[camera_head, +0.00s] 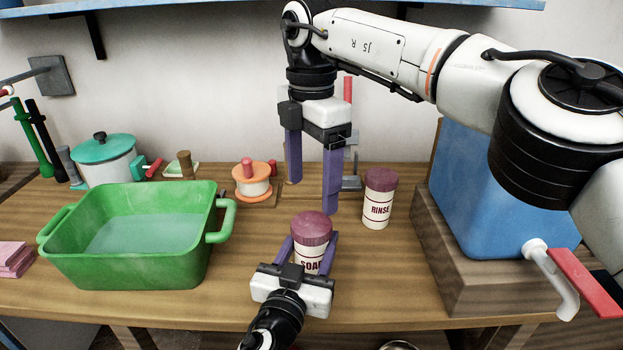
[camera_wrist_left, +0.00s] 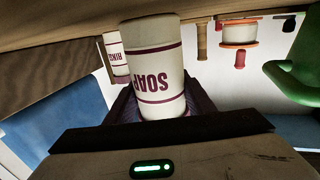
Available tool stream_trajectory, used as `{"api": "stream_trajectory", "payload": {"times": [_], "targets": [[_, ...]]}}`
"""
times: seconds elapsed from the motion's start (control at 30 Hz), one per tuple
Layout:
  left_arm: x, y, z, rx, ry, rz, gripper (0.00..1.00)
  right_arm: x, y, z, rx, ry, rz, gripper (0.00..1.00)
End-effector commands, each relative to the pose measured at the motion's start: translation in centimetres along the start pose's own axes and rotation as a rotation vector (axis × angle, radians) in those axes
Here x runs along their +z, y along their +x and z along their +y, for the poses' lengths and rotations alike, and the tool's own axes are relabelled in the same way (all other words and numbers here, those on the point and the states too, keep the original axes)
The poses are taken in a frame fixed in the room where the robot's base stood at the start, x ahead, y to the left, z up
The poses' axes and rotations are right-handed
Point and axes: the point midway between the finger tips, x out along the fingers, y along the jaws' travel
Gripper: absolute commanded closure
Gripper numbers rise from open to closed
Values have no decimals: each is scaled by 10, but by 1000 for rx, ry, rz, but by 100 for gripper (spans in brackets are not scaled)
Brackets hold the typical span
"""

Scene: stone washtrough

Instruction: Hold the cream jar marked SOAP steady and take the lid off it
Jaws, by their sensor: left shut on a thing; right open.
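The cream SOAP jar (camera_head: 309,256) stands upright on the wooden table with its maroon lid (camera_head: 311,228) on. My left gripper (camera_head: 306,252) is shut around the jar's body, low from the front. My right gripper (camera_head: 313,200) is open and empty, fingers pointing down, above and behind the jar. Its fingers are apart from the lid.
A cream RINSE jar (camera_head: 378,207) with a maroon lid stands right of the SOAP jar. A green basin (camera_head: 125,268) with water is at left. A blue tank (camera_head: 470,190) with a red-handled tap (camera_head: 585,283) is at right. An orange-and-cream spool-like thing (camera_head: 252,180) stands behind.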

Motion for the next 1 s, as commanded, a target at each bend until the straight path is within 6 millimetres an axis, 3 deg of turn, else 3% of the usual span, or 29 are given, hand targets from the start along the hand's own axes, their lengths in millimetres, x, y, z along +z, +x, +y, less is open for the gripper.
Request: {"api": "stream_trajectory", "payload": {"times": [0.2,0.43,0.67,1.0], "targets": [[0,0,0,0,0,0,100,0,0,0,0,473,0,26],[0,0,0,0,0,-1,100,0,0,0,0,834,1,26],[0,0,0,0,0,0,100,0,5,0,-1,961,0,26],[0,0,0,0,0,0,100,0,54,-1,-3,963,-1,26]]}}
